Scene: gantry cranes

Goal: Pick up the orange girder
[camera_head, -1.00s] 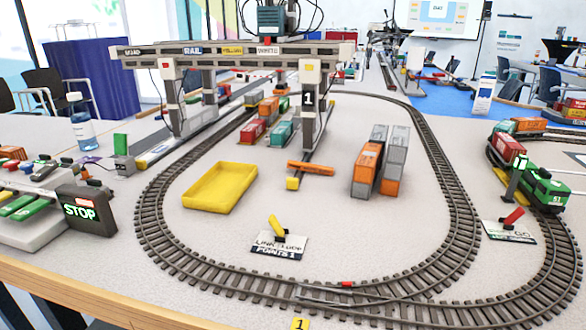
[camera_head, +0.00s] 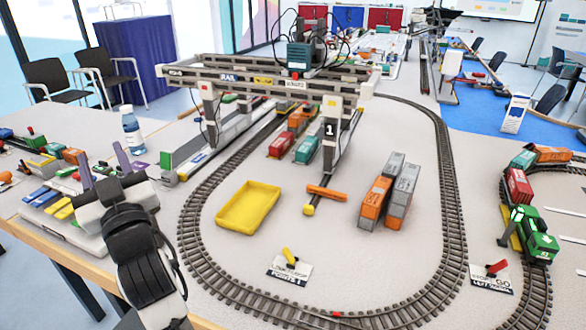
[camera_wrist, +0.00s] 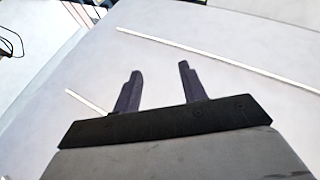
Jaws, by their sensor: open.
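The orange girder (camera_head: 327,193) is a short bar lying near the foot of the gantry crane's front leg, by a yellow end stop (camera_head: 309,210). My gripper (camera_head: 104,166) is at the left in the head view, over the control panel side of the table, far to the left of the girder. Its two dark purple fingers stand apart with nothing between them. In the wrist view my gripper (camera_wrist: 158,68) is open over bare pale surface, and the girder does not show there.
A yellow tray (camera_head: 249,207) lies left of the girder, and orange and grey containers (camera_head: 388,192) stand to its right. The gantry crane (camera_head: 270,85) rises behind it. Looped track (camera_head: 450,200) surrounds them. A bottle (camera_head: 132,130) stands near my gripper.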

